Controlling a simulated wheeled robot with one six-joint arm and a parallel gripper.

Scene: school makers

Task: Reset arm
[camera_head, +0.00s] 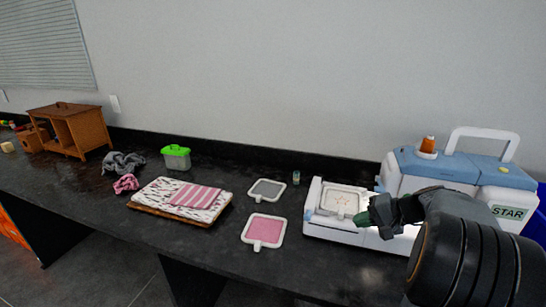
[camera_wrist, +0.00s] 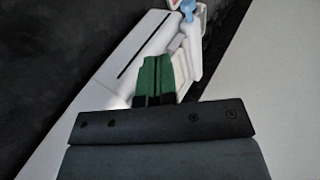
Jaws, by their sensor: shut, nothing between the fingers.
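My gripper (camera_head: 364,219) is in front of the white and blue sewing machine (camera_head: 411,178) at the right of the head view. Its green fingertips point left, near the machine's flat white bed. In the wrist view the two green fingers (camera_wrist: 157,76) lie side by side, shut and empty, over the white machine body (camera_wrist: 95,110). My dark arm hides part of the machine's front and lower right. A hoop with a star outline (camera_head: 341,200) lies on the machine's bed, just left of my gripper.
A pink framed pad (camera_head: 264,229) and a grey framed pad (camera_head: 266,189) lie on the dark counter (camera_head: 310,265). Folded cloth (camera_head: 160,197) lies on a board. A green-lidded box (camera_head: 176,157), grey yarn-like bundle (camera_head: 123,163) and wooden cabinet (camera_head: 75,130) stand farther left. A wall runs behind.

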